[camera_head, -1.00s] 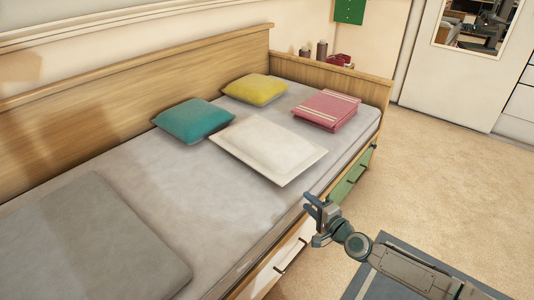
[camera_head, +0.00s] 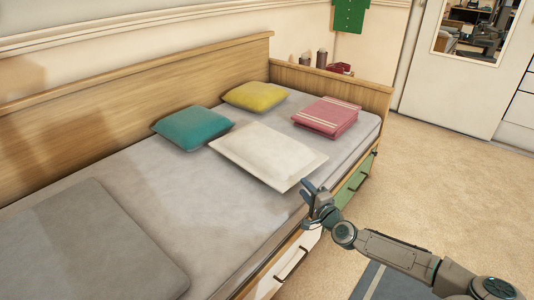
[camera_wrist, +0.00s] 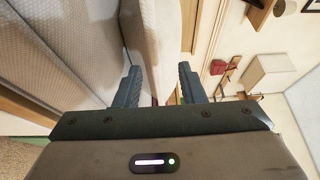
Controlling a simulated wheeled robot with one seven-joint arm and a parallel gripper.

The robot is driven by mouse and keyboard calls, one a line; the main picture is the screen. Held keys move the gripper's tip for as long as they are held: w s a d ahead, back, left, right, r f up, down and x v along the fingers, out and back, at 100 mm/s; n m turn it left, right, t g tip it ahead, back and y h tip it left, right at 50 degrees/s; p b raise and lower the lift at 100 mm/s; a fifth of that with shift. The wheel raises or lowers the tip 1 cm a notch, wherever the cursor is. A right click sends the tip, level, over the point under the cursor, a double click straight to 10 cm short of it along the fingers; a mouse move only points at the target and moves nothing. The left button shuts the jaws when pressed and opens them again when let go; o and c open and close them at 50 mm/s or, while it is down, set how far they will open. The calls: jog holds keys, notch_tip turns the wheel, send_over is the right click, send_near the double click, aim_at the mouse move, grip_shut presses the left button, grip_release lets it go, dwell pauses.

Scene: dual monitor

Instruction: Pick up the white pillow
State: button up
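The white pillow (camera_head: 268,153) lies flat on the bed, in front of the teal and yellow pillows. My gripper (camera_head: 306,190) is at the bed's front edge, just beyond the pillow's near right corner in the head view. In the wrist view my gripper (camera_wrist: 160,82) shows two dark fingers spread apart with nothing held between them. A pale surface (camera_wrist: 160,35) lies ahead of the fingers; I cannot tell surely whether it is the pillow.
On the bed (camera_head: 150,190) lie a teal pillow (camera_head: 193,128), a yellow pillow (camera_head: 254,95), a folded pink blanket (camera_head: 327,116) and a grey blanket (camera_head: 85,240). A wooden backboard (camera_head: 130,75) runs behind. The floor (camera_head: 450,185) at right is open.

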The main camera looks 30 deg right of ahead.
aim_at(298, 182)
jog(key=w, duration=0.2)
jog(key=w+f+b, duration=0.1)
jog(key=w, duration=0.1)
jog(key=shift+b, duration=0.3)
jog(key=shift+w+d+r, duration=0.1)
jog(key=shift+w+r, duration=0.05)
jog(key=shift+w, duration=0.45)
grip_shut()
